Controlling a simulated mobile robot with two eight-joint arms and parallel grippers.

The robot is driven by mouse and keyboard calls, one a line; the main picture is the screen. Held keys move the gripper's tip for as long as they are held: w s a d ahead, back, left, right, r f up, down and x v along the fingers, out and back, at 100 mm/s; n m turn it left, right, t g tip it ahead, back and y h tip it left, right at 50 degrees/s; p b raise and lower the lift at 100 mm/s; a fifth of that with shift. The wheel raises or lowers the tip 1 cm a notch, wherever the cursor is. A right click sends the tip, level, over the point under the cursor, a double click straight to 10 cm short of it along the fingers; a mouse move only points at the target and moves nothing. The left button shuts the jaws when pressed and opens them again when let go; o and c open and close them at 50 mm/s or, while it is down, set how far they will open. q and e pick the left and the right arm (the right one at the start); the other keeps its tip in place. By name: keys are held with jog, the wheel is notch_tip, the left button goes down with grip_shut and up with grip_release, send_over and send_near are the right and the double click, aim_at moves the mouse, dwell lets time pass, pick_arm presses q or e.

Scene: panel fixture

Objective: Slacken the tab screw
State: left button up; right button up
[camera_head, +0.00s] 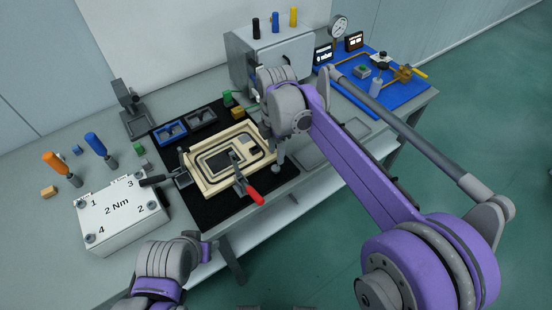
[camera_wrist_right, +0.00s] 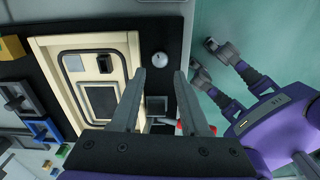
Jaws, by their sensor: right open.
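A cream panel frame (camera_head: 222,171) with a dark looped seal lies on a black mat (camera_head: 222,213); it also shows in the wrist view (camera_wrist_right: 76,42). A round grey knob-like head (camera_wrist_right: 159,62) sits beside the panel's edge in the wrist view; I cannot tell if it is the tab screw. My right gripper (camera_head: 279,166) is at the panel's right side. In the wrist view its fingers (camera_wrist_right: 165,72) are apart and empty, with the grey head just beyond and between the tips. My left gripper (camera_head: 207,247) is low in front of the bench; its jaws are unclear.
A red-handled clamp (camera_head: 250,190) crosses the panel's front edge. A black-handled clamp (camera_head: 165,180) is at its left. A white block (camera_head: 120,216) marked 2 Nm, and orange (camera_head: 58,165) and blue (camera_head: 97,145) drivers, stand left. A blue board (camera_head: 400,92) with a gauge fills the back right.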

jog(key=shift+r, duration=2.4)
jog(key=shift+d, duration=0.1)
jog(key=s+d+f+m+t+p, duration=0.2)
jog(key=s+d+m, duration=0.7)
jog(key=s+m, duration=0.2)
jog(key=s+d+f+m+t+p, duration=0.2)
jog(key=s+d+m+t+p, duration=0.1)
jog(key=s+d+m, duration=0.6)
jog(key=s+m, duration=0.2)
jog(key=m, duration=0.2)
jog(key=shift+s+d+f, duration=0.15)
jog(key=shift+s+f, duration=0.1)
jog(key=shift+f, duration=0.05)
